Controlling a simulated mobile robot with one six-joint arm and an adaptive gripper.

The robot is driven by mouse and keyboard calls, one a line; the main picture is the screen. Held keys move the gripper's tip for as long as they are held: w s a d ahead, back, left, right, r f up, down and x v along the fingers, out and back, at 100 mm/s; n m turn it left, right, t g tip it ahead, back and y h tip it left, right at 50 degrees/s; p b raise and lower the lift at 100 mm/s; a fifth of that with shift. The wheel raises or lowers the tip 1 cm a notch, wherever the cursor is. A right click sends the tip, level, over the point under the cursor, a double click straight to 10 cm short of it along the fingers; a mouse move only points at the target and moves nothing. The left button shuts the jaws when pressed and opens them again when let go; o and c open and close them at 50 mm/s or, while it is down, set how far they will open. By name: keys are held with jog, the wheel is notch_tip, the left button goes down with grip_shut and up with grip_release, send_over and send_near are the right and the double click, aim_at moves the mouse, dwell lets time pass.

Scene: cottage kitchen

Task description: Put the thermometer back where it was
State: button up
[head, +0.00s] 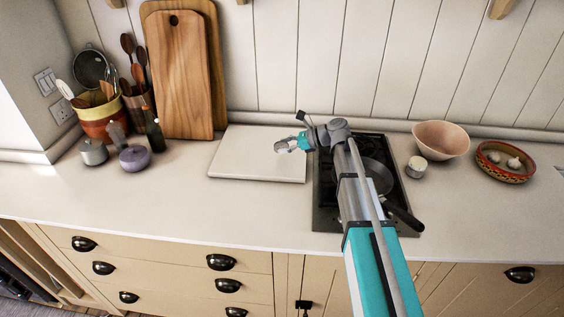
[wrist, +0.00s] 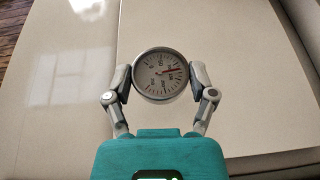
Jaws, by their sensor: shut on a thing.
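The thermometer (wrist: 160,74) is a small round dial with a white face, a grey metal rim and a red needle. In the wrist view it sits between the two fingers of my gripper (wrist: 160,82), which is shut on it at both sides. In the head view my gripper (head: 283,145) is over the back right part of a white board on the counter. The dial is too small to make out clearly there. I cannot tell how high it is above the board.
The white board (head: 250,170) lies left of the black hob (head: 325,208), which bears a dark pan (head: 376,178). A small pot (head: 417,166), pink bowl (head: 441,138) and patterned dish (head: 490,172) stand right. Wooden boards (head: 180,85), utensils and jars stand left. The front left counter is clear.

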aim_at(280, 160)
jog(key=shift+w+a+f+b, duration=0.3)
jog(key=shift+f, duration=0.2)
jog(key=shift+w+a+f+b, duration=0.25)
jog(key=shift+w+f+b, duration=0.05)
jog(key=shift+f, duration=0.15)
jog(key=shift+w+a+f+b, duration=0.25)
jog(key=shift+w+f+b, duration=0.05)
jog(key=shift+f+b, duration=1.7)
jog(key=shift+f, duration=0.05)
jog(key=shift+f, duration=0.1)
jog(key=o, duration=1.2)
